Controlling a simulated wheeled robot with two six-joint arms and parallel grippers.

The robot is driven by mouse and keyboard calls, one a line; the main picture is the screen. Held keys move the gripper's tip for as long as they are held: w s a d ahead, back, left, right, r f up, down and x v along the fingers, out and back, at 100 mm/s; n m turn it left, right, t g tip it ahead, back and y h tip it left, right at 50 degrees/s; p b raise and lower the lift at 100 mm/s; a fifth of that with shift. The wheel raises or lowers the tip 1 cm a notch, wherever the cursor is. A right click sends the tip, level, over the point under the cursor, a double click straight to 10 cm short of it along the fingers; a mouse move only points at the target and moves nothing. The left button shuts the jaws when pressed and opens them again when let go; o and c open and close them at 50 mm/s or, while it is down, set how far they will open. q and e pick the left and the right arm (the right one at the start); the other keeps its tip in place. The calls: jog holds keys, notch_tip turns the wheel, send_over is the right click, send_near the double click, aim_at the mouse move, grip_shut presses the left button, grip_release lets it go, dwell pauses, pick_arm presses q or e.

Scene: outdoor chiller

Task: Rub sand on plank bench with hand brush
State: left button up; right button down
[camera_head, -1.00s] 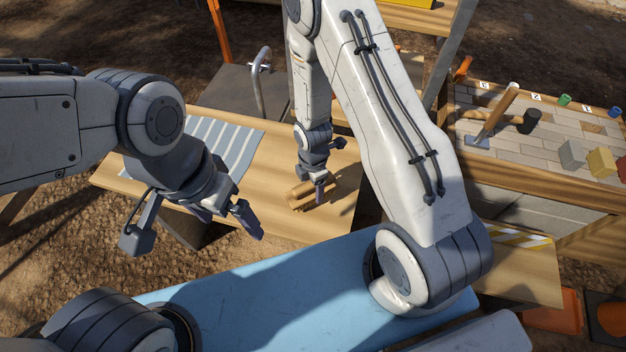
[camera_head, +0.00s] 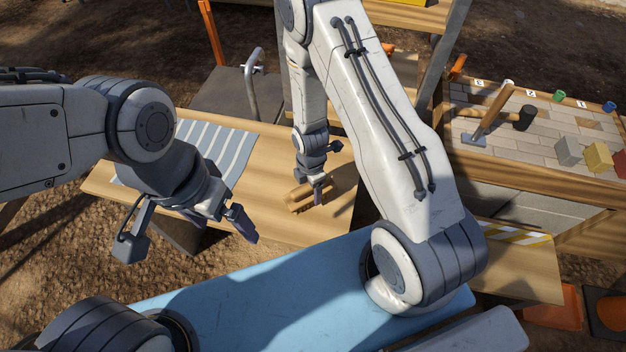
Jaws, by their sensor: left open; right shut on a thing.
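The plank bench (camera_head: 268,215) is a light wooden board across the middle of the view. A wooden hand brush (camera_head: 300,199) is at the bench surface, right of the bench's middle. My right gripper (camera_head: 318,190) is shut on the hand brush from above. The brush looks low on the board, but I cannot tell whether its bristles touch. No sand can be made out clearly on the wood. My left gripper (camera_head: 185,235) is open and empty, above the front edge of the bench at left.
A grey-and-white striped cloth (camera_head: 225,146) lies on the bench's left part. A grey slab with a metal handle (camera_head: 252,85) is behind.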

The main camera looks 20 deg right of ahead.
aim_at(310, 189)
jog(key=shift+s+a+f, duration=0.1)
jog(key=shift+s+a, duration=0.25)
jog(key=shift+a, duration=0.05)
jog(key=shift+s+a, duration=0.15)
jog(key=shift+s, duration=0.2)
jog(key=r+p, duration=0.1)
jog(key=r, duration=0.1)
jog(key=r+p, duration=0.2)
jog(key=shift+d+r, duration=0.2)
jog(key=shift+r, duration=0.1)
pick_arm(q)
notch_tip(310, 189, up, 7)
jog(key=s+p, duration=0.1)
jog(key=p, duration=0.2)
jog(key=shift+f+p, duration=0.2)
jog(key=shift+p, duration=0.1)
pick_arm(e)
jog(key=shift+r, duration=1.85)
pick_arm(q)
jog(key=shift+d, duration=0.1)
